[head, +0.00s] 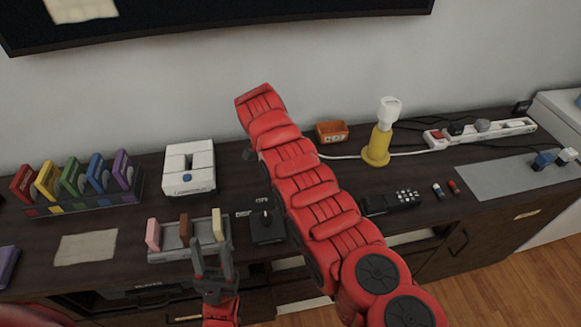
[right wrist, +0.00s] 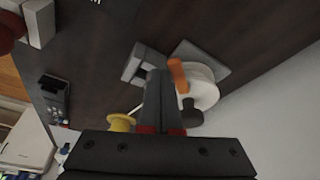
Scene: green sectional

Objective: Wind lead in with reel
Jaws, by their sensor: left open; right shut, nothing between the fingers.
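The reel (right wrist: 205,88) shows in the right wrist view as a white drum on a grey plate, with an orange crank handle (right wrist: 177,74) and a dark knob. My right gripper (right wrist: 160,76) is shut and empty, its fingertips just left of the handle; I cannot tell if they touch. In the head view my right arm hides the reel and that gripper. A white lead (head: 345,156) runs from behind my arm past a yellow post (head: 377,146) toward a power strip (head: 480,133). My left gripper (head: 212,248) is open and empty at the counter's front.
A grey tray (head: 190,251) with upright blocks stands by my left gripper. A rack of coloured pieces (head: 85,205) and a white box (head: 189,168) stand left.

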